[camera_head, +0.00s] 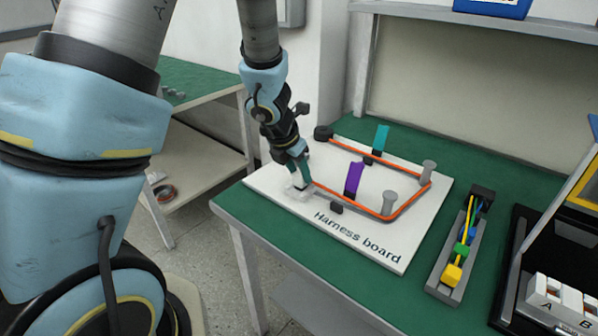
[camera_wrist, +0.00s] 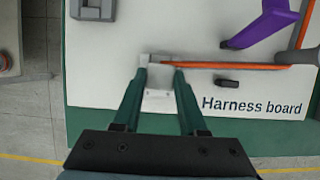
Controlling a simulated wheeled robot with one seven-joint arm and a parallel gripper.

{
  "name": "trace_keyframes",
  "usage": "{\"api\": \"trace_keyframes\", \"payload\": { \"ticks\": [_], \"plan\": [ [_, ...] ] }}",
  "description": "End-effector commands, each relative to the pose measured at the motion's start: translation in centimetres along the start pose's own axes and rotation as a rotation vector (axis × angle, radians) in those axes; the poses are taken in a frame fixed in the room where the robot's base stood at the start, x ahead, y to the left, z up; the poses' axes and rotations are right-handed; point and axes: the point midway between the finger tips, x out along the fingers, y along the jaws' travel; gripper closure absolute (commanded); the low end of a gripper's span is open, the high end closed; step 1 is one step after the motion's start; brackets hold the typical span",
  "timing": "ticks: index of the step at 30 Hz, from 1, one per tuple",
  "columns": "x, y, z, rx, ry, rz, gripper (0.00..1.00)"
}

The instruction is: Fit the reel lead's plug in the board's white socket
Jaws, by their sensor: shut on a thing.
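The white harness board (camera_head: 390,249) lies on the green table. My gripper (camera_head: 301,184) points down at its left front corner. In the wrist view my gripper's two green fingers (camera_wrist: 160,70) are shut on the grey plug (camera_wrist: 158,60) at the end of the orange lead (camera_wrist: 215,65). The white socket (camera_wrist: 158,100) lies between the fingers, just on the near side of the plug; it also shows beneath my gripper in the head view (camera_head: 297,194). The fingers partly hide plug and socket, so I cannot tell whether they are joined.
The orange lead runs round grey posts (camera_head: 389,203) (camera_head: 428,172) back towards a black reel (camera_head: 322,132). A purple clip (camera_head: 353,180), a teal clip (camera_head: 380,139) and a small black block (camera_head: 336,208) stand near it. A grey tray (camera_head: 441,272) with coloured connectors lies right of the board.

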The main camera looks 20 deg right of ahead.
Motion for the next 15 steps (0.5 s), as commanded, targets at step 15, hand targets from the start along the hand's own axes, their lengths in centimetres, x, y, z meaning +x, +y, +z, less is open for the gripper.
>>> {"api": "trace_keyframes", "payload": {
  "ticks": [15],
  "plan": [
    [0.64,0.0,-0.25,0.0,0.0,0.0,1.0]
  ]
}}
